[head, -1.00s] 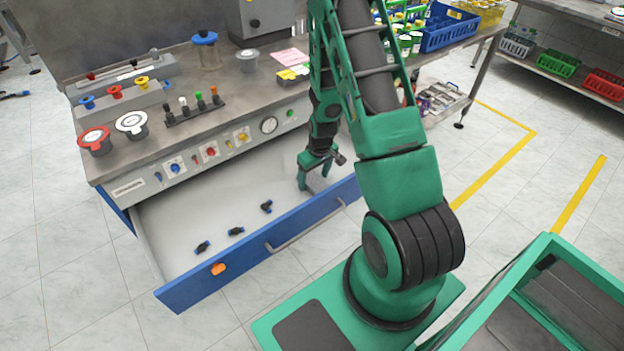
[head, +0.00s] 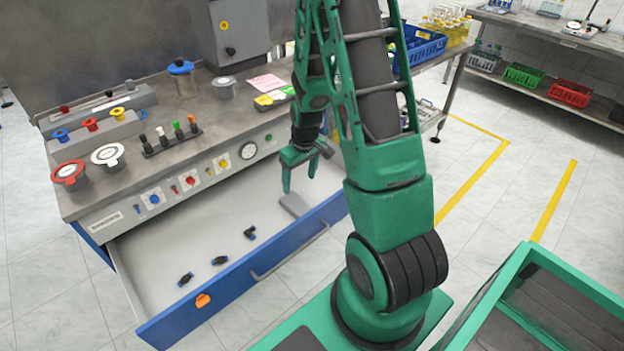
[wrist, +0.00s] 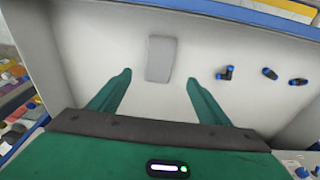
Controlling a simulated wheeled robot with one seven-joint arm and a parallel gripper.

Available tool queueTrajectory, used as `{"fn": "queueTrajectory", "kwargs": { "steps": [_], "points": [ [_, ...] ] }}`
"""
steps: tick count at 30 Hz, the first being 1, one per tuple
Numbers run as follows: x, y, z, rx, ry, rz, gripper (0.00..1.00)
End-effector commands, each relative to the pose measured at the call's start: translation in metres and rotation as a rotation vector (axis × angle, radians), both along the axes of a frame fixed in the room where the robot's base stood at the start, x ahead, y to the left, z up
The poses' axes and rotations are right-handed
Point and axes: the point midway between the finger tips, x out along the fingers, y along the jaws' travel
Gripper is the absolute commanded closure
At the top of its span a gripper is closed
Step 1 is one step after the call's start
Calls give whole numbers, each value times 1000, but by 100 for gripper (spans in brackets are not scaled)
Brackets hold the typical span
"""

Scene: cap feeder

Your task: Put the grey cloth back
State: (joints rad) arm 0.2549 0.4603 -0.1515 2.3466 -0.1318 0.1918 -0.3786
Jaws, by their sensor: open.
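The grey cloth (wrist: 161,58) lies flat on the drawer floor as a small folded rectangle. In the head view the cloth (head: 294,205) is at the drawer's right end, below my gripper (head: 299,178). In the wrist view my gripper (wrist: 155,92) has its two fingers spread wide, with nothing between them. The cloth lies just beyond the fingertips there, apart from them. The drawer (head: 225,292) with the blue front is pulled open under the bench.
Several small black-and-blue fittings (head: 220,260) lie in the drawer, left of the cloth. An orange piece (head: 202,300) is on the drawer front, beside a grey handle (head: 290,250). The bench top (head: 215,122) above holds jars and knobs. The drawer floor between is clear.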

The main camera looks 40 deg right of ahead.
Motion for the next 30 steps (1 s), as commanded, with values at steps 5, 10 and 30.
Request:
{"fn": "queueTrajectory", "kwargs": {
  "steps": [5,10,30],
  "points": [
    [-18,-4,43,-14,12,-53,29],
    [-55,-6,97,-25,40,-144,29],
    [-237,23,230,30,133,-532,29]
  ]
}}
